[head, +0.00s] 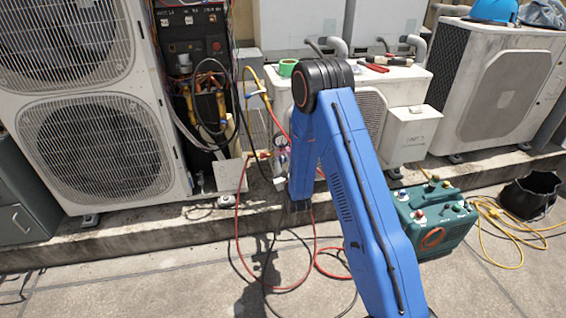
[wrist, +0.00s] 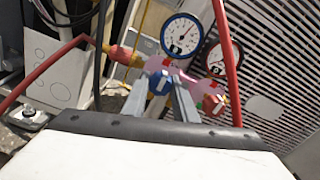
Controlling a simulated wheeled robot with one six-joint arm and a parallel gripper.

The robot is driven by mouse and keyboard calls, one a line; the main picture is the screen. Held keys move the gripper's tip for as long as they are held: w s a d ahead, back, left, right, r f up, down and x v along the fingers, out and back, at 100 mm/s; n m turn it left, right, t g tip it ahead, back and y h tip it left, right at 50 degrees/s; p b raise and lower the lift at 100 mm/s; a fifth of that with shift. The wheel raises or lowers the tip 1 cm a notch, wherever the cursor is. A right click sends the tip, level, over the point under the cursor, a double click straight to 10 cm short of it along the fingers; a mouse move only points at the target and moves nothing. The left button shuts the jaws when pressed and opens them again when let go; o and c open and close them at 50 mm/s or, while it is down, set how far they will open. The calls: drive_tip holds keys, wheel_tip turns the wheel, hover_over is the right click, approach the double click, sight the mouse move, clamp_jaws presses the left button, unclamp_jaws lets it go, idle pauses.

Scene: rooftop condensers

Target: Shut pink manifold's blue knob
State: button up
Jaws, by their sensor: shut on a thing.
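The pink manifold (wrist: 190,79) is in the middle of the wrist view, with a blue-rimmed gauge and a red-rimmed gauge above it. Its blue knob (wrist: 160,83) sits between the two grey fingers of my gripper (wrist: 157,79), which is shut on it. The knob shows a white mark on its face. The red knob (wrist: 214,104) is to the right, outside the fingers. In the head view, the manifold (head: 281,160) shows only partly, left of my blue arm. My arm hides much of the area around it there.
Red hoses (wrist: 232,65) run close by the manifold. A condenser grille (wrist: 275,90) stands behind it. In the head view, hoses loop on the pavement, and a green machine (head: 436,218) stands at right near a yellow cord (head: 497,218) and black bucket (head: 530,195).

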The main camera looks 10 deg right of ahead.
drive_tip(key=shift+s+f, duration=0.1)
drive_tip(key=shift+f, duration=0.05)
idle(0.3)
drive_tip(key=o, duration=1)
drive_tip(key=shift+o, duration=0.2)
